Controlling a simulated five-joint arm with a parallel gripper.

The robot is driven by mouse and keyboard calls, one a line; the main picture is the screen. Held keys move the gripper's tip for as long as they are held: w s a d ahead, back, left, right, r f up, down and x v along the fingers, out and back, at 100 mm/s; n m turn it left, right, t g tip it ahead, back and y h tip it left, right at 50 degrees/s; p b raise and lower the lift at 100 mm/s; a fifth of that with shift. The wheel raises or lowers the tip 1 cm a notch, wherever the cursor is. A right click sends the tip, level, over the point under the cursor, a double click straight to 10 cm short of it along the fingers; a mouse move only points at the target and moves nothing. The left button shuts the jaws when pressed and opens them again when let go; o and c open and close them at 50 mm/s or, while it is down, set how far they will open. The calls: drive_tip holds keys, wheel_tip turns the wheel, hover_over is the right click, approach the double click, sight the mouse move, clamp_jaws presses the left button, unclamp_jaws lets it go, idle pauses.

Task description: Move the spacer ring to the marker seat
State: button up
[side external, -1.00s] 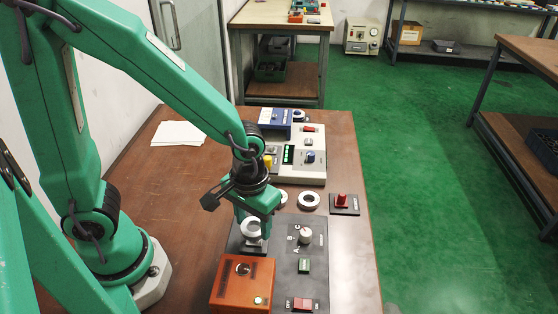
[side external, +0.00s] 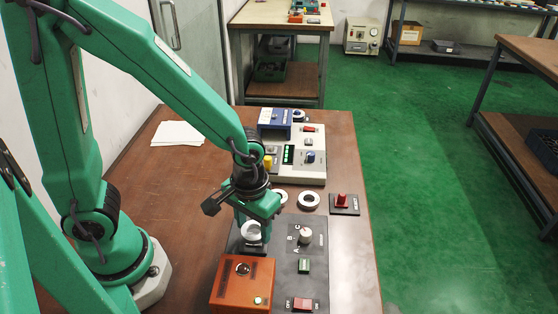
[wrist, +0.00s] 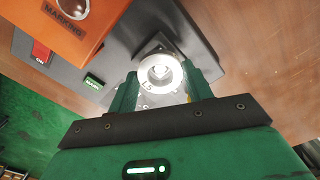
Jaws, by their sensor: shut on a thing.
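A pale silver ring, the spacer ring (wrist: 147,82), sits between my gripper's two green fingers in the wrist view, with a small dark mark on its near face. In the side view the ring (side external: 251,231) shows at the fingertips. My gripper (wrist: 160,88) is shut on it and points down; it also shows in the side view (side external: 252,229). The dark marker seat (side external: 249,249) is directly below the ring, beside the orange marking unit (side external: 243,284). In the wrist view the ring covers much of the seat (wrist: 152,46). I cannot tell whether ring and seat touch.
The grey panel (side external: 289,258) carries a knob (side external: 305,235), a green button (side external: 304,266) and a red switch (side external: 302,304). The bench's left side is mostly clear.

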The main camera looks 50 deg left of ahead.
drive_tip(key=shift+f, duration=0.7)
idle(1.3)
drive_tip(key=o, duration=1.2)
drive_tip(key=shift+r, duration=3.75)
drive_tip(key=s+a+r+m+t, duration=0.1)
drive_tip(key=a+r+t, duration=0.1)
drive_tip(key=a+r, duration=0.1)
drive_tip(key=s+a+r+m+t, duration=0.1)
drive_tip(key=a+r, duration=0.3)
drive_tip(key=r, duration=0.1)
drive_tip(key=s+a+r+t, duration=0.1)
drive_tip(key=a+r+t, duration=0.1)
drive_tip(key=a+r, duration=0.1)
drive_tip(key=shift+a+r+m+t, duration=0.3)
drive_tip(key=shift+r+m, duration=0.1)
drive_tip(key=shift+r, duration=0.3)
